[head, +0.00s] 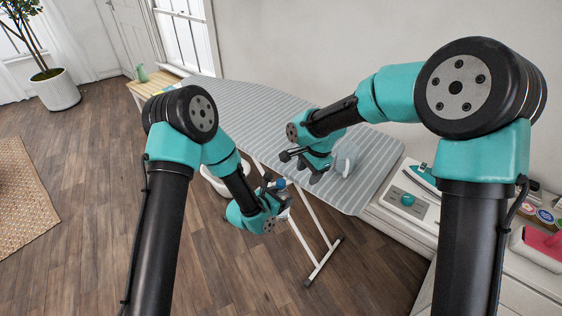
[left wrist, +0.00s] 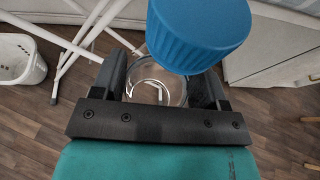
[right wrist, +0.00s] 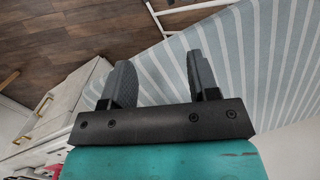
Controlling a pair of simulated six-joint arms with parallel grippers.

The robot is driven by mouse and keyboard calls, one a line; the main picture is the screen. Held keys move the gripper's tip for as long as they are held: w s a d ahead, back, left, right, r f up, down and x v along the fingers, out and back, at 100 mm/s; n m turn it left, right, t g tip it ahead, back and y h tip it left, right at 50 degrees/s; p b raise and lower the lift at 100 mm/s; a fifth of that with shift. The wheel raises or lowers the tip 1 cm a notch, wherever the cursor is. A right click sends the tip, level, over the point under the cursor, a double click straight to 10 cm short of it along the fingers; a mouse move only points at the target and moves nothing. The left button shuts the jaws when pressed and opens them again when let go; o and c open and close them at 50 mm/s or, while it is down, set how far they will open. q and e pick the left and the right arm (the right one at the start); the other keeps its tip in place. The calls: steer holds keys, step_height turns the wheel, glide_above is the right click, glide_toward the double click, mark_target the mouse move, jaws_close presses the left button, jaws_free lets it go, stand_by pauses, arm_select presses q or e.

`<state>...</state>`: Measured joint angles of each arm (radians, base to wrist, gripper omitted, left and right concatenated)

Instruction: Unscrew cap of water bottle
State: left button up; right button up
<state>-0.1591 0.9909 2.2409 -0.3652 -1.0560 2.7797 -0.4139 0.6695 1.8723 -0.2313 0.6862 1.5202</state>
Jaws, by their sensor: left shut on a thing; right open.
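The water bottle is clear with a ribbed blue cap. In the left wrist view, the blue cap (left wrist: 197,35) is large and close to the camera, and the clear bottle body (left wrist: 158,82) is between the fingers. My left gripper (left wrist: 163,82) is shut on the bottle below its cap. In the head view, the small blue cap (head: 281,184) shows beside my left gripper (head: 274,187), in front of the ironing board's edge; most of the bottle is hidden. My right gripper (head: 300,160) is open and empty, above the board and apart from the cap; its spread fingers (right wrist: 162,80) show in the right wrist view.
The striped ironing board (head: 240,92) stands on white legs (head: 318,262). A pale object (head: 345,158) beside my right arm is unclear. A white basket (left wrist: 20,60) is on the floor. A cabinet with a teal iron (head: 425,177) is at right. Open floor lies left.

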mark_target(281, 182)
steer(key=a+m, duration=0.2)
steer(key=a, duration=0.1)
steer(key=w+a+r+m+h, duration=0.1)
steer(key=a, duration=0.1)
steer(key=w+a+m+h, duration=0.1)
steer(key=a+m, duration=0.1)
steer(key=a, duration=0.1)
steer(key=shift+a+r+m, duration=0.3)
steer(key=shift+r, duration=0.05)
steer(key=shift+f, duration=0.1)
steer(key=shift+f, duration=3.9)
steer(key=c, duration=0.9)
steer(key=n, duration=0.7)
steer(key=shift+c, duration=0.2)
